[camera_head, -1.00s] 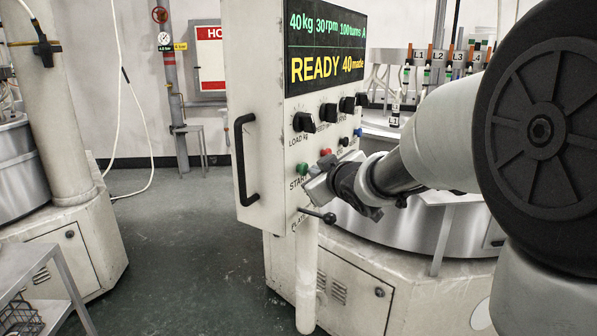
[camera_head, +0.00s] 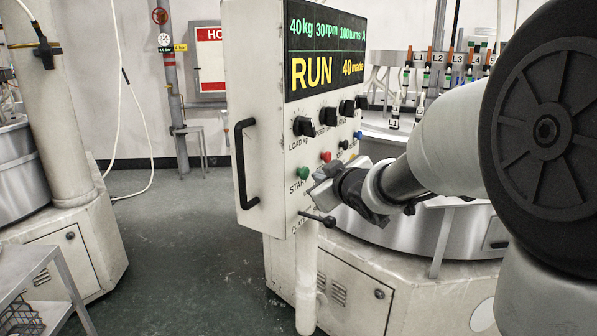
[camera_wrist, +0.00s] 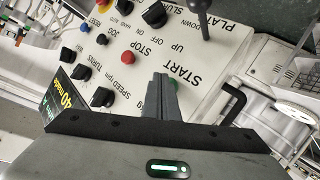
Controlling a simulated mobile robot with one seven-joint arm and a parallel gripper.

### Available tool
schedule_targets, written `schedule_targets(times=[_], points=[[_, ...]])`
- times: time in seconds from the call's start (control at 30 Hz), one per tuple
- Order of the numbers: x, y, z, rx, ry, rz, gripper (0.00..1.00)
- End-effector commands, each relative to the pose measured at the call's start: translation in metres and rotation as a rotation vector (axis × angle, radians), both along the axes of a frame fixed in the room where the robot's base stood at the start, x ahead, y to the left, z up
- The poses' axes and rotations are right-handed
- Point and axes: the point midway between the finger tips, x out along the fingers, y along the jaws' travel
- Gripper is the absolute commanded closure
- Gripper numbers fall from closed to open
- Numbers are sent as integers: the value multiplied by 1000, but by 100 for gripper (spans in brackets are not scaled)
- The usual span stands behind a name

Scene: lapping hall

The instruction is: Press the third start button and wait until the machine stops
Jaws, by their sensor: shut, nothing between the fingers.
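The control panel (camera_head: 262,190) stands upright on a post, with a display (camera_head: 325,52) reading "RUN", "40 made", 40 kg, 30 rpm and 100 turns. The green START button (camera_head: 302,173) is low on its front, beside the red STOP button (camera_head: 326,156). My gripper (camera_head: 322,184) is shut and empty, just right of the green button and seemingly clear of it. In the wrist view my closed fingers (camera_wrist: 163,97) partly cover the green button (camera_wrist: 174,84); the red button (camera_wrist: 127,58) shows to the left. Behind the panel is the round steel machine (camera_head: 390,232).
Black knobs (camera_head: 303,126) sit above the buttons. A black lever (camera_head: 318,218) sticks out below my gripper, close to it. A black handle (camera_head: 243,162) is on the panel's left side. Labelled bottles (camera_head: 437,70) stand behind. Open floor (camera_head: 185,230) lies to the left.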

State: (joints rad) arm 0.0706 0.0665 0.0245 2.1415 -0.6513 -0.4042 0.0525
Motion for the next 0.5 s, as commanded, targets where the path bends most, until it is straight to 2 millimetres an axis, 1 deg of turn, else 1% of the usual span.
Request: schedule_targets(times=[0.33, 0.5], points=[[-2, -2, 0, 0, 0, -1, 100], [-10, -15, 3, 1, 1, -4, 100]])
